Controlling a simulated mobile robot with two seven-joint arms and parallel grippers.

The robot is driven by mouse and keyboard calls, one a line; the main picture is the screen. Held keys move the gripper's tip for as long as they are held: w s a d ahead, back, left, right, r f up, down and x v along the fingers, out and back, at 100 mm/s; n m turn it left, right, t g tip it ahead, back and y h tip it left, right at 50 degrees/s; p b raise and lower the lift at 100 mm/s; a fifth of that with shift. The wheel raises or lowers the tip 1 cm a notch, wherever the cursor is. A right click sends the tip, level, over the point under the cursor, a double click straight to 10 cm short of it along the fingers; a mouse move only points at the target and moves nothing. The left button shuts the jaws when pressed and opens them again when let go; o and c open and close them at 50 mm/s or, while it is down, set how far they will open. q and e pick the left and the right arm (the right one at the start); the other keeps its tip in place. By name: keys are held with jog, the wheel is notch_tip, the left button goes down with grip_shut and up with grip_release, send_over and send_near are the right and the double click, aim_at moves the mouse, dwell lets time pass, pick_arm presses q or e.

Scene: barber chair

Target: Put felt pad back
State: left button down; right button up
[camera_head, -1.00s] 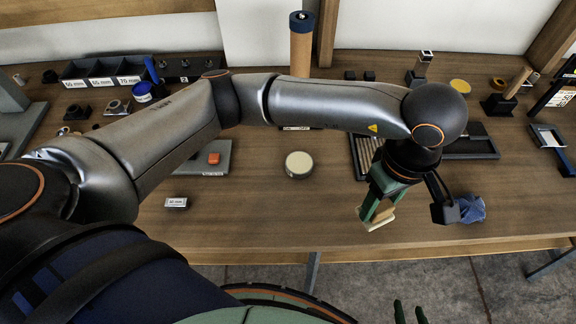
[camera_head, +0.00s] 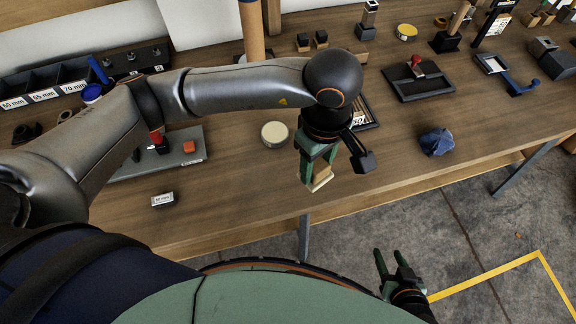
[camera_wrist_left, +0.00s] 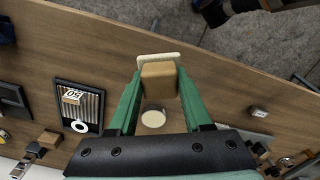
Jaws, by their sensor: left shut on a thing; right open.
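My left gripper (camera_head: 317,178) is shut on the felt pad, a tan block with a cream layer at its end (camera_head: 321,181). It holds the pad near the table's front edge, to the right of and in front of a round cream-topped tin (camera_head: 275,134). The left wrist view shows the tan block (camera_wrist_left: 159,82) between the green fingers (camera_wrist_left: 158,95), its pale layer (camera_wrist_left: 158,59) at the far end. Whether the pad touches the table is unclear. My right gripper (camera_head: 391,262) is open and empty, beyond the table edge over the floor.
A dark slotted tray (camera_head: 369,113) is partly hidden behind my left gripper; it shows whole in the left wrist view (camera_wrist_left: 79,106). A crumpled blue cloth (camera_head: 436,142) lies to the right. A small labelled box (camera_head: 163,199) and a grey board (camera_head: 187,157) are to the left.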

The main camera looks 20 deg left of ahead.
pick_arm(q)
jog(key=a+f, duration=0.2)
jog(key=w+a+f, duration=0.1)
jog(key=f, duration=0.1)
jog(key=w+a+f, duration=0.1)
jog(key=a+f, duration=0.1)
jog(key=shift+w+a+f+p, duration=0.1)
jog(key=shift+w+a+p, duration=0.05)
jog(key=shift+a+p, duration=0.2)
jog(key=f, duration=0.3)
jog(key=shift+a+f+p, duration=0.1)
jog(key=shift+a+p, duration=0.1)
jog(key=shift+p, duration=0.2)
jog(key=shift+f, duration=0.15)
jog(key=shift+w+f, duration=0.1)
jog(key=shift+f, duration=0.1)
jog(key=shift+c, duration=1.7)
grip_release()
